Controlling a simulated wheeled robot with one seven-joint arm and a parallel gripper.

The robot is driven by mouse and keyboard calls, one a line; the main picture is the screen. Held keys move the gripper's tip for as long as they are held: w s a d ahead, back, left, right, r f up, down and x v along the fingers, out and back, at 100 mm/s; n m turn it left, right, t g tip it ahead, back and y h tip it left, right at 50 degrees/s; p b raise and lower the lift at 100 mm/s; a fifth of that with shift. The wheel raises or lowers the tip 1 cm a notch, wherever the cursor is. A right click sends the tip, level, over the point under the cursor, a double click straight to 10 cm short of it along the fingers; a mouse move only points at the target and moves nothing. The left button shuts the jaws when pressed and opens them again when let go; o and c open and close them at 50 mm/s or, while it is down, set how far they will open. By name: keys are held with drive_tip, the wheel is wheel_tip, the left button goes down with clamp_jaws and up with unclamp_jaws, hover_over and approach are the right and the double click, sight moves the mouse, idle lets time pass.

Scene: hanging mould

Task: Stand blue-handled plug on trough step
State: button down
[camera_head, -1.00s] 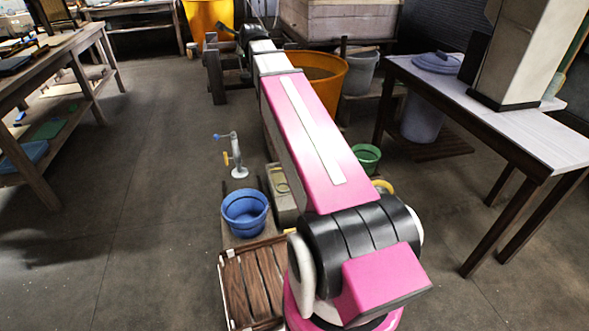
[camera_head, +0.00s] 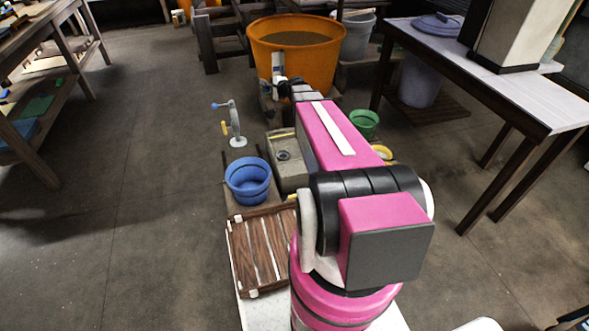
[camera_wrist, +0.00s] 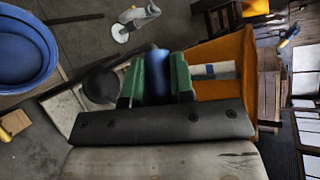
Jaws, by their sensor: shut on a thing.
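In the wrist view my gripper (camera_wrist: 157,80) has two green fingers shut on a blue handle, taken as that of the blue-handled plug (camera_wrist: 158,68). Most of the plug is hidden between and beyond the fingers. In the head view my pink arm hides the gripper and plug. A grey, box-like trough (camera_head: 287,176) stands beside the arm, with a dark round spot (camera_head: 284,155) on its top. It seems to show left of the gripper in the wrist view, with a dark round shape (camera_wrist: 101,84). I cannot tell which part is the step, or whether the plug touches anything.
A large orange tub (camera_head: 295,65) stands behind the trough. A blue bucket (camera_head: 248,181), a slatted wooden crate (camera_head: 262,250) and a white crank stand (camera_head: 236,125) are to the left. A green bucket (camera_head: 364,124) is to the right.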

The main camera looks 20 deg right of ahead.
drive_tip(key=s+d+f+n+g+y, duration=0.1)
drive_tip(key=s+f, duration=0.2)
drive_tip(key=f, duration=0.6)
drive_tip(key=s+d+f+n+g+y, duration=0.1)
drive_tip(key=s+f, duration=0.3)
drive_tip(key=f, duration=0.4)
drive_tip(key=s+d+f+n+g+y, duration=0.1)
drive_tip(key=s+f, duration=0.2)
drive_tip(key=f, duration=0.6)
drive_tip(key=w+d+f, duration=0.8)
drive_tip(key=f, duration=0.3)
drive_tip(key=shift+w+f, duration=0.1)
drive_tip(key=shift+f, duration=0.05)
drive_tip(key=c, duration=1)
unclamp_jaws()
